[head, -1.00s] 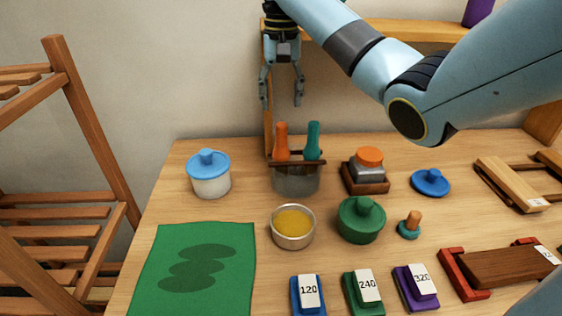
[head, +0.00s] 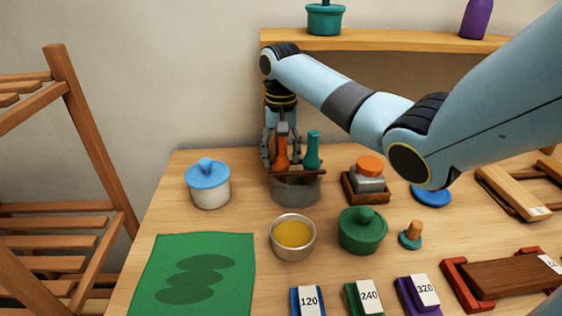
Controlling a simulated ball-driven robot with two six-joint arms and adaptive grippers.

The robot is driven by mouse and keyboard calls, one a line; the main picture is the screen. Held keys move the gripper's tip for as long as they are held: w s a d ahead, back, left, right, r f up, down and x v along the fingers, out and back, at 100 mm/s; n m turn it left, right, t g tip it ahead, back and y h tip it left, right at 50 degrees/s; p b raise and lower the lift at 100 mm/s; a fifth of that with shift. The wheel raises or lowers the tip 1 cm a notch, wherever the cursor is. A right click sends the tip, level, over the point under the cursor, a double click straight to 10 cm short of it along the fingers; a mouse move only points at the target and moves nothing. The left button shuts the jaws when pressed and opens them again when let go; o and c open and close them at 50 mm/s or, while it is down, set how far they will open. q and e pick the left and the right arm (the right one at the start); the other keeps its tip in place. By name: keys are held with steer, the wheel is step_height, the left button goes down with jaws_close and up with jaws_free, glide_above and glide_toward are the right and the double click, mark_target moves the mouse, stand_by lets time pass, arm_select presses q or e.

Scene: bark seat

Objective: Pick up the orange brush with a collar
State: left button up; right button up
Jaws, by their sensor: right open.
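The orange brush (head: 281,154) stands upright in a grey glass jar (head: 296,190) with a brown wooden bar across its top. A teal brush (head: 313,150) stands beside it on the right in the same jar. The lower ends of both brushes are hidden by the bar and jar. My right gripper (head: 281,160) points down from above at the orange brush. Its jaws are open, with fingers around the orange handle; I cannot tell whether they touch it. My left gripper is not in view.
A white jar with a blue lid (head: 209,183) stands left of the brush jar. A bowl of yellow stuff (head: 293,235) and a green lidded pot (head: 362,231) are in front. An orange-topped jar (head: 368,177) is to the right. A wooden shelf (head: 400,40) is behind.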

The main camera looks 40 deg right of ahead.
steer(key=shift+s, duration=0.1)
jaws_close()
stand_by(0.3)
